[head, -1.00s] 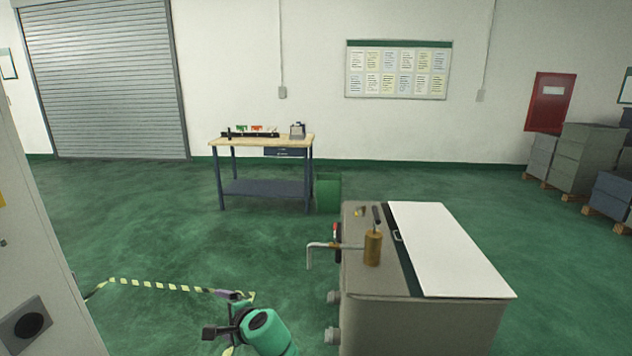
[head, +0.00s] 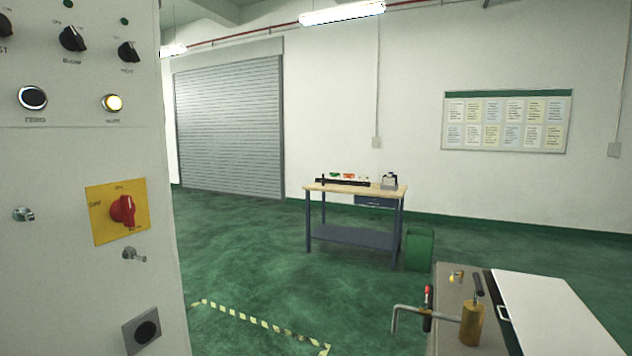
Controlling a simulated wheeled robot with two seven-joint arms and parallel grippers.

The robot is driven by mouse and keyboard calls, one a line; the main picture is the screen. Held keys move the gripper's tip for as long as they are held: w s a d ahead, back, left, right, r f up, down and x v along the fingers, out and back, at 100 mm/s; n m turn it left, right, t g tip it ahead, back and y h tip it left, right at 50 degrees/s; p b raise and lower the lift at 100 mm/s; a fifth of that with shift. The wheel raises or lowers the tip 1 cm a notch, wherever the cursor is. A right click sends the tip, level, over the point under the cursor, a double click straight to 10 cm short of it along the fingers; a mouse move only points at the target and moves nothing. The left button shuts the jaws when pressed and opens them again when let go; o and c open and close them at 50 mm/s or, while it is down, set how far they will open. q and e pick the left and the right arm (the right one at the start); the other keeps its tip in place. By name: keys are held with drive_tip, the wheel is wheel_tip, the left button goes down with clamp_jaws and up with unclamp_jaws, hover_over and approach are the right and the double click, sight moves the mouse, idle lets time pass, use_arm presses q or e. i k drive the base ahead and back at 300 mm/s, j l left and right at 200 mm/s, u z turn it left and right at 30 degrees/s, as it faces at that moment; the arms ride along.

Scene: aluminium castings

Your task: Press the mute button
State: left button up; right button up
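The control cabinet (head: 60,180) fills the left side of the head view. On its upper panel is a round button with a lit yellow-white cap (head: 112,103) and a small label under it that seems to read "MUTE". To its left is a dark round button (head: 33,97) labelled "ZERO". Neither of my grippers is in view, and nothing covers the lit button.
Black rotary knobs (head: 72,39) sit above the buttons; a red switch on a yellow plate (head: 123,210) sits below. A grey machine (head: 450,300) with a white lid stands at lower right. A workbench (head: 355,190) stands farther back. Green floor between is open.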

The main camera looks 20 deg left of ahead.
sight(113, 103)
drive_tip(key=u, duration=1.85)
